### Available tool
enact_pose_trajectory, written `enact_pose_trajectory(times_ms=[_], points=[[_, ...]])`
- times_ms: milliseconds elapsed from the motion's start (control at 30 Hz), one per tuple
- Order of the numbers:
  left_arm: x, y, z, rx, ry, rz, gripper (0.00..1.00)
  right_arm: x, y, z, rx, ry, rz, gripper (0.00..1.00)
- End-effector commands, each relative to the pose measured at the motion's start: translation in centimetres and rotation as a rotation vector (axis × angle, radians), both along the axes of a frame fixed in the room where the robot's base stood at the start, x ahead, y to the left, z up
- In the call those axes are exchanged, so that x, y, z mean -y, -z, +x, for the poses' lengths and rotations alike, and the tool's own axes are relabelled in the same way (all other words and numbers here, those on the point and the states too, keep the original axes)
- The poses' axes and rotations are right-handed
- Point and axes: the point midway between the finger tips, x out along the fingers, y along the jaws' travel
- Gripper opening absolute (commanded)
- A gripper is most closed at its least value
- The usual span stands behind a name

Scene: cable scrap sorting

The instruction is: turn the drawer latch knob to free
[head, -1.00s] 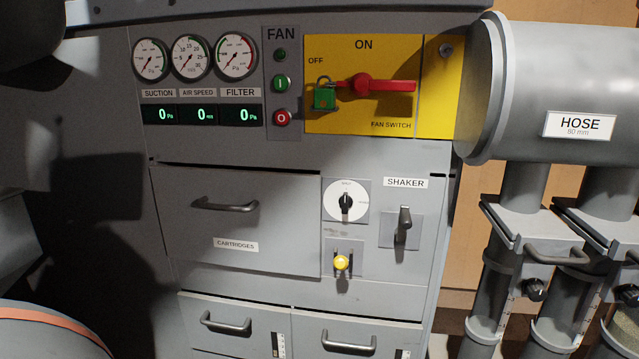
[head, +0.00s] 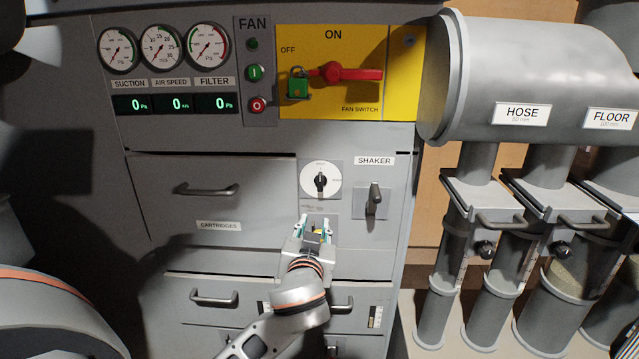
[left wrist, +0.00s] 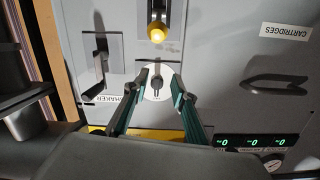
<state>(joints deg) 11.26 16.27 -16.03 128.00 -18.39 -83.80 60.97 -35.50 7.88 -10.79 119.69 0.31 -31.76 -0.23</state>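A round white dial with a black knob (head: 320,181) is on the panel right of the cartridges drawer (head: 265,180). Its pointer stands upright in the head view; the small print around it is too small to read. My left gripper (head: 315,226) is open and empty, just below the dial in the head view, in front of the yellow knob. In the left wrist view, turned upside down, the fingers (left wrist: 158,74) stand either side of the black knob (left wrist: 157,84). I cannot tell that they touch it. The yellow knob (left wrist: 157,34) shows beyond the fingertips. My right gripper is not in view.
The shaker lever (head: 375,197) sticks out right of the dial. The drawer handle (head: 206,189) is to the left. Above is the red fan switch (head: 350,72) with a green padlock (head: 298,85). Hose pipes (head: 480,220) stand at the right.

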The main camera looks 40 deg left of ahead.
Motion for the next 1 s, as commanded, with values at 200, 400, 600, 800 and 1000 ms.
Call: enact_pose_trajectory(times_ms=[200, 400, 600, 800, 1000], points=[[-0.5, -5.7, 2.4, 0.181, -0.027, -0.069, 0.26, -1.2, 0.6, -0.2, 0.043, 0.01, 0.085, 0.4], [-1.5, -6.3, 4.1, 0.202, -0.031, -0.076, 0.26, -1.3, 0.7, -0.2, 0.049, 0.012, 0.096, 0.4], [-3.2, -6.2, 6.7, 0.198, -0.031, -0.074, 0.26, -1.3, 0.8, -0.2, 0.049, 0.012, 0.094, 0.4], [-4.3, -6.2, 8.6, 0.198, -0.03, -0.077, 0.26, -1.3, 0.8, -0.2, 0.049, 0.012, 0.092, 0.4], [-4.6, -6.1, 9.2, 0.197, -0.03, -0.078, 0.26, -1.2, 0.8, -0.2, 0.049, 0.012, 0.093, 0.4]])
